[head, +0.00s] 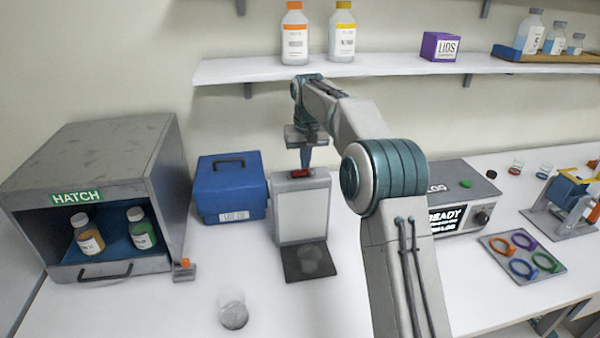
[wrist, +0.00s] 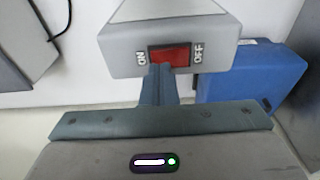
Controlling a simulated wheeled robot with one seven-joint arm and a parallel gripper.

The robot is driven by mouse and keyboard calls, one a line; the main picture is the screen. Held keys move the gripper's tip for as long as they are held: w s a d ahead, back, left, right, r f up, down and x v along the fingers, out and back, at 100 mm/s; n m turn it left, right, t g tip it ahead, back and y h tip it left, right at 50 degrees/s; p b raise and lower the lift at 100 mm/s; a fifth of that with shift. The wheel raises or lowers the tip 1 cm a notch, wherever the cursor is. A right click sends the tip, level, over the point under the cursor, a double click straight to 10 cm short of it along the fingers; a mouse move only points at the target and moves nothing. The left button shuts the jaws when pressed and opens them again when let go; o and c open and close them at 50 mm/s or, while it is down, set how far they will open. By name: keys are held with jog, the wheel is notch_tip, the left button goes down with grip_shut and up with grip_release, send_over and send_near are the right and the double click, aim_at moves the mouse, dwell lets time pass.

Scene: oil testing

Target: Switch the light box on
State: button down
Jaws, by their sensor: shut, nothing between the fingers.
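The light box (head: 302,212) is a grey upright box with a pale front panel and a dark base plate. The panel shows no clear glow. A red rocker switch (head: 301,173) is on its top; in the wrist view the switch (wrist: 178,54) sits between the labels ON and OFF. My gripper (head: 306,163) is shut and empty, pointing down over the top of the box. In the wrist view its fingertips (wrist: 160,70) are at the switch's edge, nearer the ON end. I cannot tell whether they touch it or which way the rocker is tilted.
A clear glass vessel (head: 311,261) stands on the base plate; another (head: 233,312) stands nearer on the table. A blue case (head: 231,190) is left of the box, beside the grey hatch (head: 100,180). A shelf (head: 380,68) runs above behind my arm.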

aim_at(305, 171)
jog(key=shift+f+b, duration=0.3)
jog(key=shift+f, duration=0.25)
jog(key=shift+r, duration=0.1)
notch_tip(305, 171, up, 4)
jog(key=p, duration=0.4)
jog(key=shift+r, duration=1.4)
